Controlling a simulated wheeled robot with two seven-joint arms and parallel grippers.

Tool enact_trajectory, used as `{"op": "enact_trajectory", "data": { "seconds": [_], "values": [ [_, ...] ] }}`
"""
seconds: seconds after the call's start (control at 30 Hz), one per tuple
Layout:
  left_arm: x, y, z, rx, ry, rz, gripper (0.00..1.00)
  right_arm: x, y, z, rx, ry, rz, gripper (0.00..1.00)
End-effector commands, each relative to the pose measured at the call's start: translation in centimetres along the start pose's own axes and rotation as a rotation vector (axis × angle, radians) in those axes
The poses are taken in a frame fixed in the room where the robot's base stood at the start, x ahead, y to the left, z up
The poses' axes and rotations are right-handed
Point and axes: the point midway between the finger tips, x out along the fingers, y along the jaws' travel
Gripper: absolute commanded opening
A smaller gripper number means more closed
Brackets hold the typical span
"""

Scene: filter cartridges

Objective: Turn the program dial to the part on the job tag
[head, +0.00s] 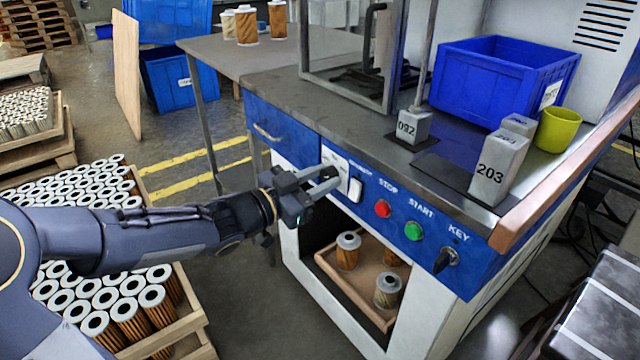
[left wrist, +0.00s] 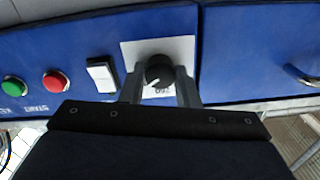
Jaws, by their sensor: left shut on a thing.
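The program dial (left wrist: 158,74) is a black round knob with a light pointer line on a white plate (left wrist: 130,52). In the left wrist view it sits between the two fingers of my left gripper (left wrist: 159,82), which is shut on it. Printed marks beside the knob are too small to read surely. In the head view my left gripper (head: 326,183) reaches the blue front panel (head: 300,152) and hides the dial; part of the white plate (head: 336,160) shows. I cannot make out a job tag for certain. My right gripper is not in view.
A white rocker switch (head: 355,189), red stop button (head: 383,208), green start button (head: 413,231) and key switch (head: 446,259) line the panel. Blocks marked 092 (head: 413,127) and 203 (head: 497,170), a blue crate (head: 485,85) and a yellow-green cup (head: 558,130) stand on top.

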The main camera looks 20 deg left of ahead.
Motion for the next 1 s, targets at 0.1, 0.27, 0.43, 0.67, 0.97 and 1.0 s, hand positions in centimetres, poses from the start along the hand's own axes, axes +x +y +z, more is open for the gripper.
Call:
{"op": "enact_trajectory", "data": {
  "seconds": [0.1, 0.27, 0.43, 0.67, 0.97, 1.0],
  "values": [
    [-0.01, 0.02, 0.14, 0.044, 0.000, 0.001, 0.06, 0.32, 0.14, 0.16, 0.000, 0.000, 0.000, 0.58],
    [0.00, 0.02, 0.09, 0.078, 0.000, 0.002, 0.06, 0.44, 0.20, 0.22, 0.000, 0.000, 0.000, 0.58],
    [0.00, 0.02, 0.06, 0.090, 0.000, 0.002, 0.06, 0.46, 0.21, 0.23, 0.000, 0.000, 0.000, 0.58],
    [-0.01, 0.01, 0.05, 0.091, 0.000, 0.002, 0.06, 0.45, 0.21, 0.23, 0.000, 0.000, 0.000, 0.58],
    [-0.01, 0.01, 0.03, 0.090, 0.000, 0.002, 0.50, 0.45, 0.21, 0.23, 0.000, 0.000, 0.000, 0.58],
    [-0.01, 0.01, 0.03, 0.090, 0.000, 0.002, 0.50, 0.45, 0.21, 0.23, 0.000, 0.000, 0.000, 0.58]
  ]
}}
